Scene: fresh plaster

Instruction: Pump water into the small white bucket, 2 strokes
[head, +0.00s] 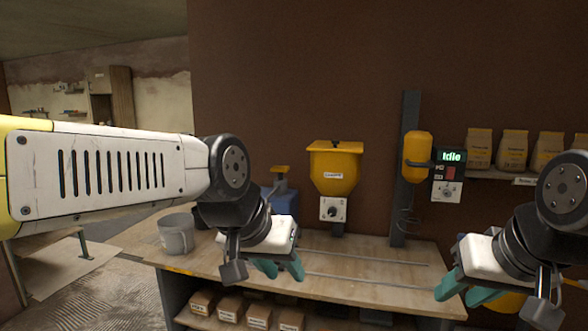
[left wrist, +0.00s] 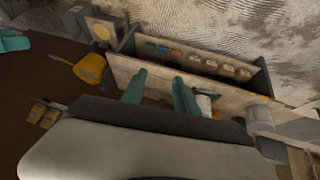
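A small pale grey-white bucket (head: 177,238) stands upright at the left end of the workbench. A blue water container with a yellow-topped pump (head: 280,170) stands to its right, partly hidden behind my left arm. My left gripper (head: 280,268) is over the bench's front edge, right of the bucket and apart from it. Its teal fingers are parted and empty, as the left wrist view also shows (left wrist: 159,92). My right gripper (head: 467,291) is open and empty at the bench's right end. I cannot see inside the bucket.
A yellow hopper (head: 335,170) with a dial box hangs behind the bench (head: 350,262). A yellow mixer (head: 417,146) on a post has a panel reading "Idle" (head: 450,157). Several bags (head: 513,150) line a right shelf; small boxes (head: 231,307) sit below the bench.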

